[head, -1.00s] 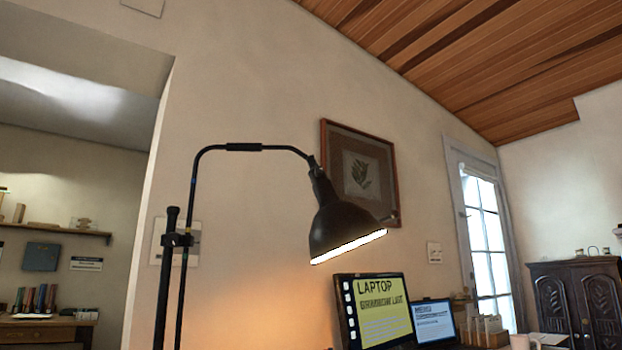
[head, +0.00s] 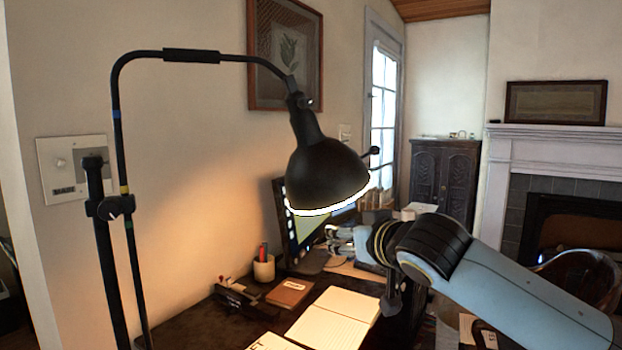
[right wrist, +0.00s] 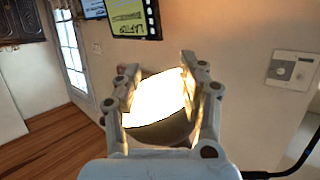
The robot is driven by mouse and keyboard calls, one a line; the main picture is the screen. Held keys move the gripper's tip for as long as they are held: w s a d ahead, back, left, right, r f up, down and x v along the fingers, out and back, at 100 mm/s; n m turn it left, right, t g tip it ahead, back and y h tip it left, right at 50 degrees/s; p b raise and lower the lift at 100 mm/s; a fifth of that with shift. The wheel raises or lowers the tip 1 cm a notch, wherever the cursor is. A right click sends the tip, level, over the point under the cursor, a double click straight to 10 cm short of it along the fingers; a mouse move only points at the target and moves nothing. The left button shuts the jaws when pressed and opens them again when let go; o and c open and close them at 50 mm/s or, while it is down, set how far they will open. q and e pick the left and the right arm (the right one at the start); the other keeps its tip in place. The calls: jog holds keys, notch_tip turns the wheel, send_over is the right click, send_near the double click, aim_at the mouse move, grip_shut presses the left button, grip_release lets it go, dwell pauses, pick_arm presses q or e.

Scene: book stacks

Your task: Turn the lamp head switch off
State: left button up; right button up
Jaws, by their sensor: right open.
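The black desk lamp's head (head: 325,172) hangs from its curved arm in the head view, with its lower rim glowing white. A short dark stem with a round end (head: 373,152) sticks out at its right side; I cannot tell whether this is the switch. Contact cannot be judged. My left gripper is not in view.
The lamp's pole (head: 105,250) stands at left near a wall plate (head: 70,165). A fireplace (head: 560,215) is at right.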

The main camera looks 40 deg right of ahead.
aim_at(308, 102)
jog(key=s+a+r+t+p, duration=0.2)
jog(key=a+r, duration=0.1)
jog(key=r, duration=0.9)
jog(key=s+a+r+t+p, duration=0.2)
jog(key=r+p, duration=0.1)
jog(key=r, duration=0.9)
jog(key=shift+y, duration=0.4)
jog(key=w+p, duration=0.1)
jog(key=w, duration=0.2)
jog(key=w+p, duration=0.1)
jog(key=w, duration=0.2)
jog(key=w+d+p, duration=0.1)
jog(key=w, duration=0.2)
jog(key=shift+w+f, duration=0.1)
jog(key=shift+w, duration=0.2)
jog(key=shift+w+f, duration=0.15)
jog(key=shift+w, duration=0.3)
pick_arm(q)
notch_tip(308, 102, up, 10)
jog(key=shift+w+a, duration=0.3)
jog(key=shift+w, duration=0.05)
pick_arm(e)
grip_shut()
